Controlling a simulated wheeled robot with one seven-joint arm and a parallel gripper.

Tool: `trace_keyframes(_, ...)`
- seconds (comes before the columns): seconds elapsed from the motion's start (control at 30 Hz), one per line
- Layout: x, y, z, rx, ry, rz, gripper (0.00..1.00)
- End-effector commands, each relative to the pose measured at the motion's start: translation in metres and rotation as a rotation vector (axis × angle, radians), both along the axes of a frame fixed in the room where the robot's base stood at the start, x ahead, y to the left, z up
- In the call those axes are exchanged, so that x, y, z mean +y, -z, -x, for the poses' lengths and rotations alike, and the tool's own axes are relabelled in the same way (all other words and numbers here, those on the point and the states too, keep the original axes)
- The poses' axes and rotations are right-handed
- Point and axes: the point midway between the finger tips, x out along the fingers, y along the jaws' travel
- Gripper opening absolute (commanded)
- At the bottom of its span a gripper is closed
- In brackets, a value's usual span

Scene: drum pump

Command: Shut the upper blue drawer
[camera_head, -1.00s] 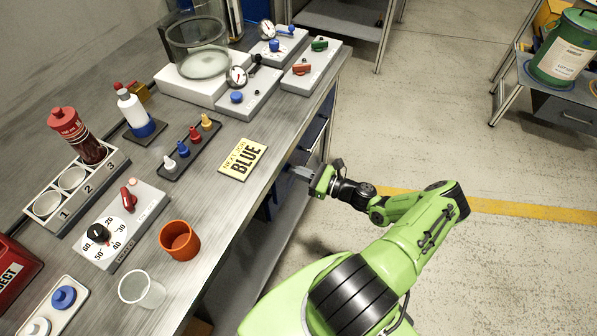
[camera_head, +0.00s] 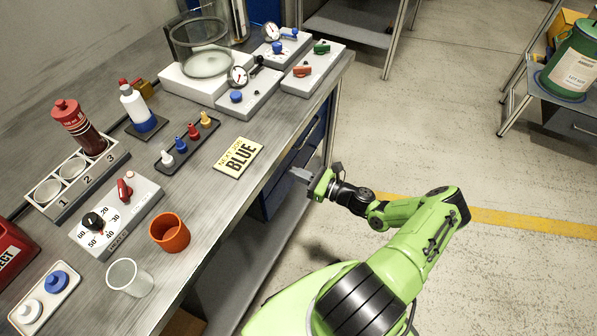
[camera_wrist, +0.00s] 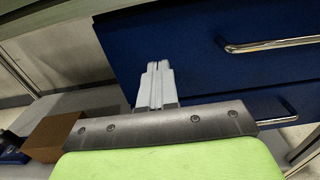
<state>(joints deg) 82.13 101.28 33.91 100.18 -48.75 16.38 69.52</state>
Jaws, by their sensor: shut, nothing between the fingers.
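The upper blue drawer (camera_wrist: 190,50) fills much of the wrist view, with a bright bar handle (camera_wrist: 270,44) at right. The lower blue drawer (camera_wrist: 285,98) with its own handle (camera_wrist: 275,116) is below it. My gripper (camera_wrist: 157,68) is shut and empty, its fingertips in front of the left part of the upper drawer's face; I cannot tell whether they touch. In the head view my gripper (camera_head: 303,174) is beside the bench, near the blue drawer fronts (camera_head: 300,150) under its right edge. How far the upper drawer stands out is not clear.
The bench top (camera_head: 205,215) overhangs the drawers and carries an orange cup (camera_head: 170,233), a clear cup (camera_head: 128,278) and a yellow BLUE sign (camera_head: 238,157). A brown box (camera_wrist: 55,135) shows low at left in the wrist view. Open floor (camera_head: 430,130) lies right of the bench.

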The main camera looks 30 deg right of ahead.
Motion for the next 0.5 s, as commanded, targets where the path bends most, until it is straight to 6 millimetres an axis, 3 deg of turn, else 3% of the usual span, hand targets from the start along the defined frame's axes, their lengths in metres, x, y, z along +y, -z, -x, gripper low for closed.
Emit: trace_keyframes(0.5,-0.05,0.001,0.08,0.003,0.006,0.003,0.0)
